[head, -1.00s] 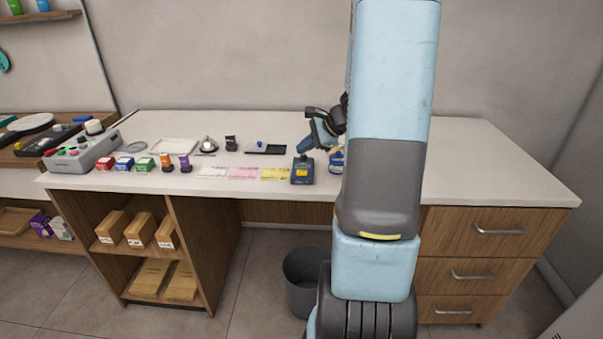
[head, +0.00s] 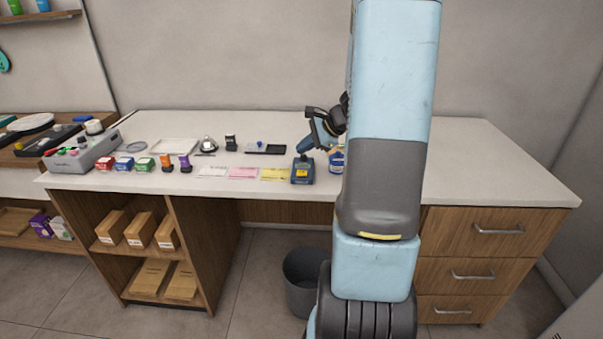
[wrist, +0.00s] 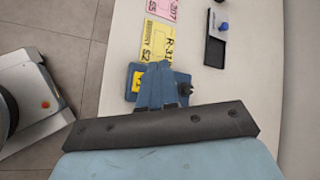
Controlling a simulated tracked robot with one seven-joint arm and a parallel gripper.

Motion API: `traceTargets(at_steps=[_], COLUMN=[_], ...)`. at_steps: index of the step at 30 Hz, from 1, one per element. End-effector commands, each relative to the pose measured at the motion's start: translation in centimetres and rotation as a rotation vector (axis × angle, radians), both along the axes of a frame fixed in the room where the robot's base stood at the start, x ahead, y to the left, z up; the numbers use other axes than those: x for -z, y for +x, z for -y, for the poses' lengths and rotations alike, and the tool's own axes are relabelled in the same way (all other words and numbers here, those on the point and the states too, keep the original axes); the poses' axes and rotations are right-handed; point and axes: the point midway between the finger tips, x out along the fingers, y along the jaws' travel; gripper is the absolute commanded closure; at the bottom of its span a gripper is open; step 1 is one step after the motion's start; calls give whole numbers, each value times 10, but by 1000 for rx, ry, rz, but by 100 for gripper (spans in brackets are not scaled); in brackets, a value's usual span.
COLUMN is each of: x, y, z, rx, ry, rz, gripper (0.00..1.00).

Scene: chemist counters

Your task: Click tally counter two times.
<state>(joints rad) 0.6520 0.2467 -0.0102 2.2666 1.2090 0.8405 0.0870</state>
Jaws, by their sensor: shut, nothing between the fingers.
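A small blue device with a yellow label and a dark top (head: 303,172), which I take to be the tally counter, stands near the counter's front edge in the head view. In the wrist view its yellow-labelled blue part (wrist: 134,78) shows just left of my fingers, which hide some of it. My gripper (head: 301,149) is tilted down to the left, just above the device. In the wrist view my gripper's blue fingers (wrist: 167,67) are together with nothing between them. A dark knob (wrist: 184,89) shows right beside them. I cannot tell whether the fingers touch the device.
White, pink and yellow slips (head: 243,173) lie left of the device. A blue-and-white item (head: 336,160) is partly hidden by my arm. The worktop at right (head: 480,170) is clear.

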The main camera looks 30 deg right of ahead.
Motion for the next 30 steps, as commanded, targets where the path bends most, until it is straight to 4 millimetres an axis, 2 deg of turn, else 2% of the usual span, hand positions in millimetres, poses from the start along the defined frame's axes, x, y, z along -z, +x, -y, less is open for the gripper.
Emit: traceTargets(at_steps=[30], x=[-35], y=[0], z=[1], rx=[2], ry=[0], rz=[0], gripper=[100])
